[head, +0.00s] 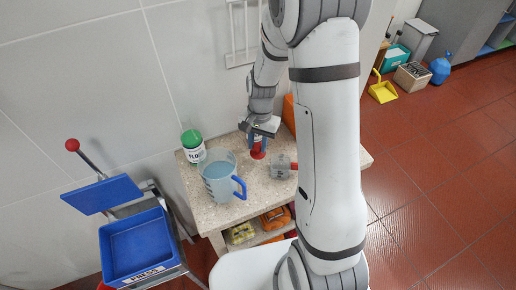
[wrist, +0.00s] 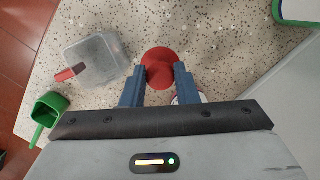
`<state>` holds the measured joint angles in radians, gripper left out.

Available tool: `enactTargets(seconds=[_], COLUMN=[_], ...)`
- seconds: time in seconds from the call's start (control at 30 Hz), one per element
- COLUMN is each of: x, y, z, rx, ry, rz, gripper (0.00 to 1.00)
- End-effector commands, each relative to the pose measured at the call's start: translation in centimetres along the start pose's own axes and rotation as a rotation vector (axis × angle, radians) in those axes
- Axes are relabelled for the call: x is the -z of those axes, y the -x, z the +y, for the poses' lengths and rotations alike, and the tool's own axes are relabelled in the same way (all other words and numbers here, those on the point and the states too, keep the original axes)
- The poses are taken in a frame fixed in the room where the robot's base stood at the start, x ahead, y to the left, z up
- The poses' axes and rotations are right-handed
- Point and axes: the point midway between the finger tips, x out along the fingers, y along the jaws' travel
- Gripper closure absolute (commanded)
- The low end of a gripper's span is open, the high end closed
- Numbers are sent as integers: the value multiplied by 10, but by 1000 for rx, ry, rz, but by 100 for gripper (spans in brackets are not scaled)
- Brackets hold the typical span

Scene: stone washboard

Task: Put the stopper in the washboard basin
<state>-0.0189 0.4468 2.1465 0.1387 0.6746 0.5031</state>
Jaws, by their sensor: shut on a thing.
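A red stopper (wrist: 160,66) with a round flared face sits between the blue fingers of my gripper (wrist: 160,85) in the wrist view. My gripper is shut on it. In the head view my gripper (head: 258,138) is at the back of the speckled counter, with the red stopper (head: 258,151) below the fingers. I cannot tell whether the stopper touches the counter. I cannot make out the washboard basin in either view.
On the speckled counter (head: 220,214) stand a blue-handled jug (head: 217,177), a green-and-white bottle (head: 193,146) and a clear box (head: 280,168) with a red handle. A green scoop (wrist: 45,112) shows in the wrist view. A blue-tray cart (head: 137,245) stands left.

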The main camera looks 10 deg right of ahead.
Motion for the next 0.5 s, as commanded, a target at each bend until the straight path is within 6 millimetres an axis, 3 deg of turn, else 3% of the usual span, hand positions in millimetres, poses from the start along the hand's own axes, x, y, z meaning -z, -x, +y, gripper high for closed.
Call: enactTargets(seconds=[0.23,0.5], x=[3,4], y=[-32,-34], z=[-1,-2], rx=[-3,-1], ry=[4,6], rz=[-3,0], gripper=[95,95])
